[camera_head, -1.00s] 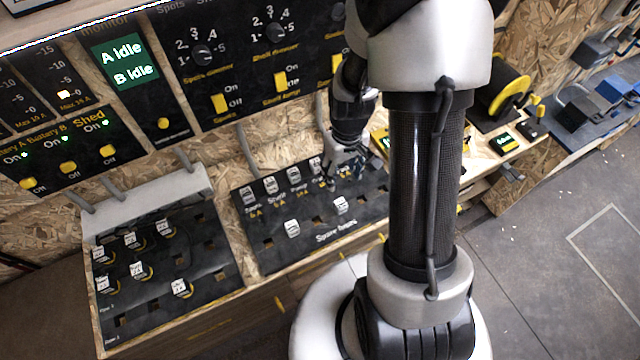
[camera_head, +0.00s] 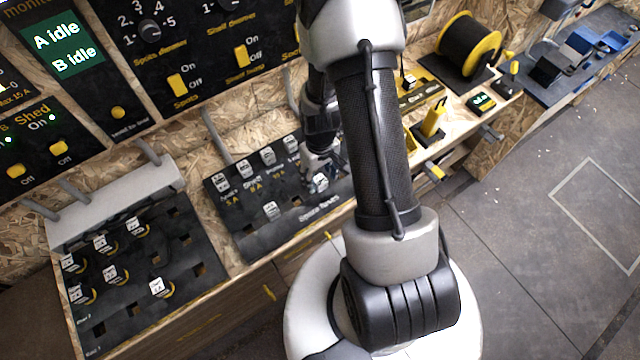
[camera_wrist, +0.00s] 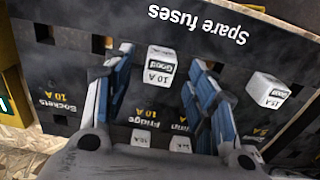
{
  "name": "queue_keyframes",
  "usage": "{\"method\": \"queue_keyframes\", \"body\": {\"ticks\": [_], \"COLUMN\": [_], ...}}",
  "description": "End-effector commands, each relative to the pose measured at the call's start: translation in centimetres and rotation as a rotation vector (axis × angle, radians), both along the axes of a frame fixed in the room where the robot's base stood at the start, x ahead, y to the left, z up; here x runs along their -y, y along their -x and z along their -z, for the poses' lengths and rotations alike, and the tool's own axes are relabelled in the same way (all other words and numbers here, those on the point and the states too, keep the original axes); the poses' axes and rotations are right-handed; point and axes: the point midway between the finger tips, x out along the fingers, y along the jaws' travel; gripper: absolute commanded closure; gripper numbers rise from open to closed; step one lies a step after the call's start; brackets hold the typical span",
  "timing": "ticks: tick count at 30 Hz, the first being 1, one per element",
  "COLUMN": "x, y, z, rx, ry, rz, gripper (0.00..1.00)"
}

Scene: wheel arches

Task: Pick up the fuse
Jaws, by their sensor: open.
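A white spare fuse (camera_wrist: 158,66) marked 10 A and GOOD stands in the black spare-fuse panel (camera_wrist: 90,30), below the upside-down words "Spare fuses" in the wrist view. My gripper (camera_wrist: 160,60) is open, with a blue-and-white finger on either side of this fuse and a visible gap to each. I cannot tell how far above the panel the fingertips are. In the head view my gripper (camera_head: 319,172) is low over the right part of the panel (camera_head: 245,240), and the fuse there is partly hidden by the fingers.
A second spare fuse (camera_wrist: 267,90), marked 15 A, stands to the right in the wrist view. A row of labelled fuses (camera_head: 245,167) lies along the panel's back. Another fuse panel (camera_head: 190,290) is at left. A yellow-flanged spool (camera_head: 470,45) stands at the right.

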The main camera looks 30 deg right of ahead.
Motion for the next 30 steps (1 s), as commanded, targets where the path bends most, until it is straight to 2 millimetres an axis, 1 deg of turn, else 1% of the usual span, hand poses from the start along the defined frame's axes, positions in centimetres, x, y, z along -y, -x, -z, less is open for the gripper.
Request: {"method": "queue_keyframes", "body": {"ticks": [1,3,5,7,12,13,30], "x": [0.0,0.0,0.0,0.0,0.1,0.1,0.0], "y": [0.1,0.1,0.1,0.1,0.0,0.0,0.0], "z": [1.3,2.4,3.0,3.3,3.1,3.1,3.1], "rx": [-0.001,-0.002,-0.001,0.000,0.001,0.001,0.000], "ry": [0.000,-0.001,0.000,0.000,0.000,0.000,0.000], "rz": [0.000,0.000,0.000,0.000,0.000,0.000,0.000], "gripper": [0.48,0.48,0.48,0.48,0.48,0.50,0.88]}}
